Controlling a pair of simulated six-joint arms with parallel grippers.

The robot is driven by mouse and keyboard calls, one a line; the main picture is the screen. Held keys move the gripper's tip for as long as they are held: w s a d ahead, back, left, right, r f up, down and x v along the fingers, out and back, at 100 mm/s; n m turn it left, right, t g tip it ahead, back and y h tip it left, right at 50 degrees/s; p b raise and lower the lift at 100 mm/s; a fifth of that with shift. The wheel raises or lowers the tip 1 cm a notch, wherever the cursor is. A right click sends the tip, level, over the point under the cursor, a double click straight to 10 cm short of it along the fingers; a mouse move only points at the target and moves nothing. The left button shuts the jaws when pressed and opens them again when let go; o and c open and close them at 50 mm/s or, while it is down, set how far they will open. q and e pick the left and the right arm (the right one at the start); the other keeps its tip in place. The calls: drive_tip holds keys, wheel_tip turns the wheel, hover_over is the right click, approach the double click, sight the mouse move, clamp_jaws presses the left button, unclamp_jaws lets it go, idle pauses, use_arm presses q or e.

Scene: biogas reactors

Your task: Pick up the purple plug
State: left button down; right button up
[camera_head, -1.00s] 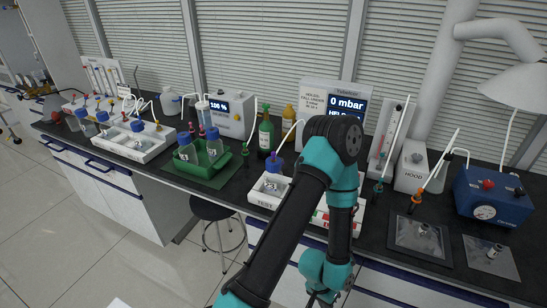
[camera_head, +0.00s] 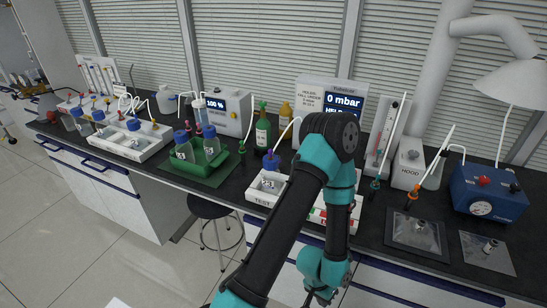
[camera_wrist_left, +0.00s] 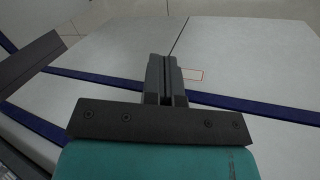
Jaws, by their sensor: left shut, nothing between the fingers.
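A purple plug (camera_head: 270,156) stands upright in the neck of a clear bottle (camera_head: 268,180) in the white TEST tray (camera_head: 259,200). A thin white tube rises from near the plug. My left arm crosses in front of the tray's right side and hides part of it. My left gripper (camera_head: 318,297) hangs low in front of the bench, below the tray and well apart from the plug. In the left wrist view its fingers (camera_wrist_left: 165,64) are shut and empty, with pale cabinet fronts beyond. The plug does not show there. My right gripper is not in view.
A green tray (camera_head: 208,166) with blue-capped bottles stands left of the TEST tray. A white tray (camera_head: 323,215) is partly behind my arm. A blue pump box (camera_head: 487,196) stands at the right. A stool (camera_head: 212,209) is below the bench edge.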

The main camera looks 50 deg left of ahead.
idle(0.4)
use_arm(q)
drive_tip(key=c, duration=1)
unclamp_jaws()
drive_tip(key=shift+o, duration=0.2)
drive_tip(key=shift+a, duration=0.1)
